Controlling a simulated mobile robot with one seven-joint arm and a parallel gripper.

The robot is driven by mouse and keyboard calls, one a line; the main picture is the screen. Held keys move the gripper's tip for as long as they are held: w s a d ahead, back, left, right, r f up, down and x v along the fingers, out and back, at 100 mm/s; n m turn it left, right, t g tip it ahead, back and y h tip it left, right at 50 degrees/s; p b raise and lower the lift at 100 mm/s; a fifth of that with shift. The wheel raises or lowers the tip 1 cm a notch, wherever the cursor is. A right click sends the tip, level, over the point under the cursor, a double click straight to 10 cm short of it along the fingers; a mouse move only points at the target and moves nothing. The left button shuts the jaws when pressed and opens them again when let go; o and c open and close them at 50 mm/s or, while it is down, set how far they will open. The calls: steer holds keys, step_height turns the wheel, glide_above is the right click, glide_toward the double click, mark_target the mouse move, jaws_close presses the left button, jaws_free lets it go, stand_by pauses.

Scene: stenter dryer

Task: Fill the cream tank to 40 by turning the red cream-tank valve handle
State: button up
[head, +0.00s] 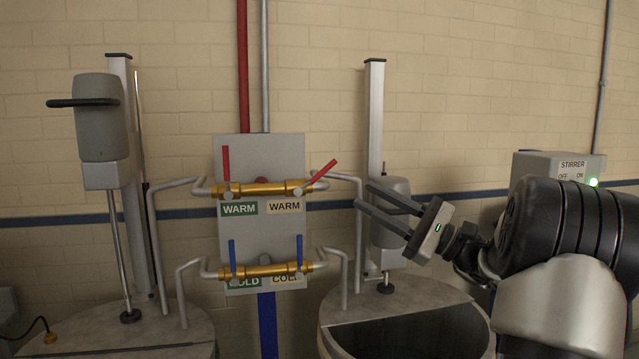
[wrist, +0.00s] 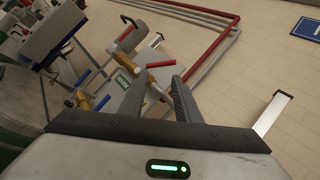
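The red cream-tank valve handle (head: 322,169) is on the right end of the upper brass pipe, above the cream WARM label (head: 284,207). It leans up to the right. My gripper (head: 365,195) is right of it, apart from it, with its fingers spread and nothing between them. The wrist view shows my gripper (wrist: 160,80) open, and a red handle (wrist: 188,65) just beyond the fingertips; I cannot tell for sure which valve it belongs to. The right-hand tank (head: 340,318) has an open half with a dark inside. No level reading is legible.
Another red handle (head: 226,163) stands upright on the left, over a green WARM label (head: 239,209). Two upright blue handles sit on the lower COLD pipe (head: 262,270). Grey bent pipes (head: 357,240) and a stirrer post (head: 375,120) stand near my gripper. A STIRRER box (head: 535,165) shows a green light.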

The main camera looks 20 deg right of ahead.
mark_target(316, 177)
step_height(316, 177, up, 6)
steer(key=s+d+n+g+h+b, duration=0.2)
steer(key=n+h+b, duration=0.25)
steer(key=n, duration=1.45)
steer(key=p+x, duration=0.2)
steer(key=x, duration=1.5)
steer(key=shift+a+f+p, duration=0.3)
jaws_close()
